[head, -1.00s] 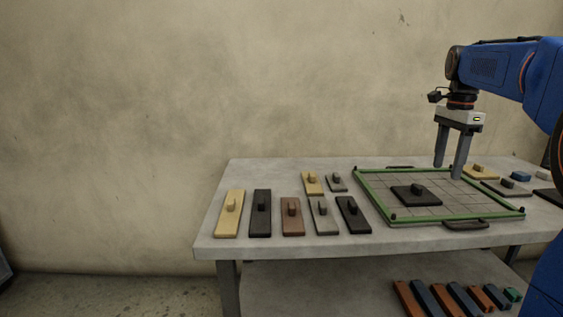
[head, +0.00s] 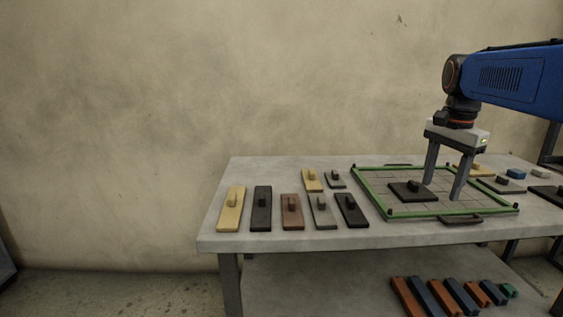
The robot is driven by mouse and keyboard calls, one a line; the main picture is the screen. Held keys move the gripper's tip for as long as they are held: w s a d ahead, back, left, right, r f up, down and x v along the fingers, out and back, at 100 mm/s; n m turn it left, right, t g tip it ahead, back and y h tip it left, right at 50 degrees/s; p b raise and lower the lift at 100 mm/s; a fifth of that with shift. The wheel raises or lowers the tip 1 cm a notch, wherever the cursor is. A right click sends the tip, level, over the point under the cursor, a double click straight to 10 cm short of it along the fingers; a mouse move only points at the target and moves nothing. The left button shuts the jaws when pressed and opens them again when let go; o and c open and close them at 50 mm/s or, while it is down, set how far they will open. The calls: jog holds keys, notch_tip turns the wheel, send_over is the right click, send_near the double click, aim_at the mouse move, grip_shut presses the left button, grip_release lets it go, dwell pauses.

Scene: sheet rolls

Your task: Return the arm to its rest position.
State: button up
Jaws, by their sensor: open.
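My gripper (head: 443,190) is open and empty in the head view, its two grey fingers pointing down over the green-rimmed tray (head: 369,196). My blue arm (head: 515,82) reaches in from the right edge, above the table. The height of the fingertips above the tray is hard to judge.
Several knobbed blocks in tan, black, brown and grey, such as the tan one (head: 231,210), lie left of the tray on the grey table (head: 290,239). More lie at its right. Coloured bars (head: 406,296) rest on the lower shelf. Space above the table's left is free.

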jog(key=s+a+f+n+t, duration=0.1)
jog(key=s+a+f+n, duration=0.2)
jog(key=s+f, duration=0.3)
jog(key=s+a+f+n+t, duration=0.1)
jog(key=s+a+f+n, duration=0.3)
jog(key=s, duration=0.5)
jog(key=s+a+f+n+t, duration=0.1)
jog(key=s+a+f+n, duration=0.2)
jog(key=s+f+n, duration=0.3)
notch_tip(320, 180, down, 4)
jog(key=shift+s+a+f+n+t, duration=0.1)
jog(key=shift+s+a+n+t, duration=0.2)
jog(key=shift+s, duration=0.95)
